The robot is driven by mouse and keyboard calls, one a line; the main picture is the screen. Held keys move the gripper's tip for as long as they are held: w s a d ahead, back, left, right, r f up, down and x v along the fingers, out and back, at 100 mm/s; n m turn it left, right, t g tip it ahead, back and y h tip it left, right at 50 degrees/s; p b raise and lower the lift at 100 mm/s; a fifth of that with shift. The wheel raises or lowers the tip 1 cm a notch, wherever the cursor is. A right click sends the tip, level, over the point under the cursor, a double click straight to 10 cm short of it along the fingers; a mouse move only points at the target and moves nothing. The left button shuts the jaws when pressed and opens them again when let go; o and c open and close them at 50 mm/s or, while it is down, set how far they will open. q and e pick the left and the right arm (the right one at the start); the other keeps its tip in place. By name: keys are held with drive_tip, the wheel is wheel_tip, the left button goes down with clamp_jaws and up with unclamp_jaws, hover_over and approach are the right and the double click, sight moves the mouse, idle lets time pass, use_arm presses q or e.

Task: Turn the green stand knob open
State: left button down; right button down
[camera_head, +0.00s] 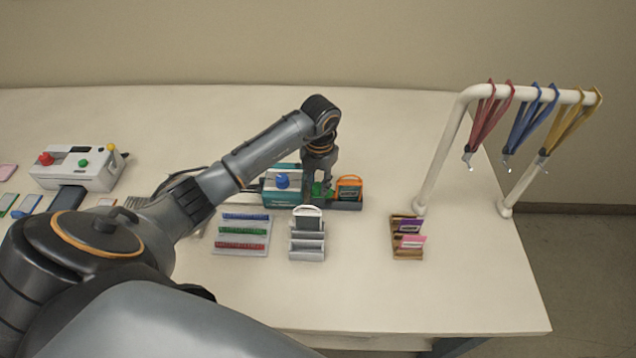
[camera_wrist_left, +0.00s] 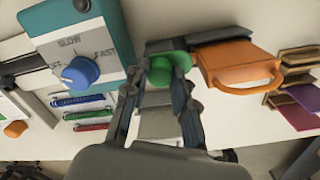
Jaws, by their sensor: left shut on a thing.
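The green stand knob (camera_wrist_left: 168,68) sits between the fingertips of my left gripper (camera_wrist_left: 158,80) in the left wrist view, and the fingers are shut on it. In the head view my left gripper (camera_head: 320,172) reaches down from above, and only a bit of the green knob (camera_head: 318,188) shows beside its fingers. The knob is on a dark stand between a teal machine and an orange-handled item. How far the knob is turned cannot be told. My right gripper is not in view.
The teal machine (camera_head: 270,190) has a blue dial (camera_wrist_left: 80,73) marked OFF, SLOW and FAST. The orange item (camera_wrist_left: 240,68) stands close right of the knob. A grey holder (camera_head: 307,240), a strip rack (camera_head: 241,233) and a card rack (camera_head: 407,245) are nearer. A lanyard rail (camera_head: 455,130) stands right.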

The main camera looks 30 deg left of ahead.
sight(317, 186)
use_arm(q)
drive_tip(key=m+b, duration=0.3)
drive_tip(key=shift+a+f, duration=0.1)
drive_tip(key=shift+f, duration=0.05)
drive_tip(key=m+b, duration=0.5)
drive_tip(key=m, duration=0.1)
drive_tip(key=m+b, duration=0.3)
drive_tip(key=m, duration=0.1)
drive_tip(key=shift+b, duration=0.35)
drive_tip(key=shift+m+b, duration=1.25)
drive_tip(key=shift+m, duration=0.95)
drive_tip(key=shift+r+m, duration=0.2)
drive_tip(key=shift+m, duration=0.1)
drive_tip(key=c, duration=1.1)
unclamp_jaws()
wheel_tip(317, 186, up, 12)
drive_tip(key=shift+s, duration=0.1)
